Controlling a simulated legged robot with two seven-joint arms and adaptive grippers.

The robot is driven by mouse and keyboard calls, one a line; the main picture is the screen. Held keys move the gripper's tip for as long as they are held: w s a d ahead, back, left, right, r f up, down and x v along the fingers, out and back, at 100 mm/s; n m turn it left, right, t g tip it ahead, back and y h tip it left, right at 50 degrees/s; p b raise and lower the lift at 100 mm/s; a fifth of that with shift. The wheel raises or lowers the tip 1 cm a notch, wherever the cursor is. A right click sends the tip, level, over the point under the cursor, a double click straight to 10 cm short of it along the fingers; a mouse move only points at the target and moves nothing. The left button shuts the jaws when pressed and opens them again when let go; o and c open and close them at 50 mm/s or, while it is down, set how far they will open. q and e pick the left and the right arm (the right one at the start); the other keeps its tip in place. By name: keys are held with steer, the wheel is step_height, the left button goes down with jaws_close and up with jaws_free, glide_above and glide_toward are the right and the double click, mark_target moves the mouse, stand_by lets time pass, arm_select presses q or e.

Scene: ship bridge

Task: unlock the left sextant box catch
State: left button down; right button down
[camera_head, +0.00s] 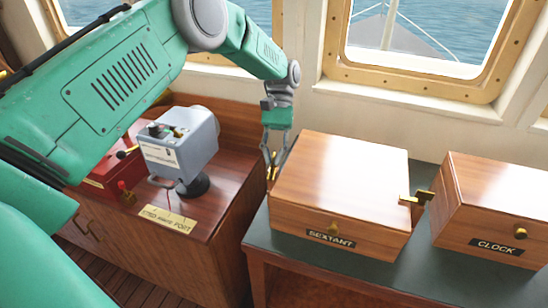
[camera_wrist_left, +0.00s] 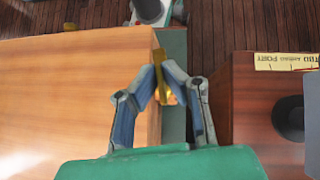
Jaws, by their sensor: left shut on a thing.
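The sextant box (camera_head: 345,180) is a closed wooden box on a dark green table top, with a SEXTANT label and a brass knob on its front. Its left catch (camera_head: 271,172) is brass and partly hidden by the fingers. The catch also shows in the left wrist view (camera_wrist_left: 164,82), at the edge of the box lid (camera_wrist_left: 75,95). My left gripper (camera_head: 275,158) comes down beside the box's left side, its fingers closed on the catch. In the wrist view the fingertips (camera_wrist_left: 167,88) meet around the brass piece. My right gripper is in neither view.
A brass right catch (camera_head: 415,199) sticks out on the box's right side, close to the clock box (camera_head: 495,210). A brown cabinet (camera_head: 225,235) at left carries a grey device (camera_head: 180,150) and a red box (camera_head: 108,180). A narrow gap separates cabinet and table.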

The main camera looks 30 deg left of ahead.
mark_target(274, 155)
arm_select(q)
steer(key=shift+w+m+y, duration=0.1)
steer(key=shift+m+y, duration=0.6)
steer(key=shift+m, duration=0.3)
steer(key=c, duration=1.8)
jaws_free()
steer(key=shift+o, duration=0.4)
steer(key=shift+w+f+g, duration=0.15)
steer(key=shift+w+g, duration=0.05)
steer(key=shift+g, duration=0.1)
steer(key=shift+a, duration=0.1)
steer(key=shift+r, duration=0.4)
step_height(274, 155, up, 9)
steer(key=shift+w+r, duration=0.1)
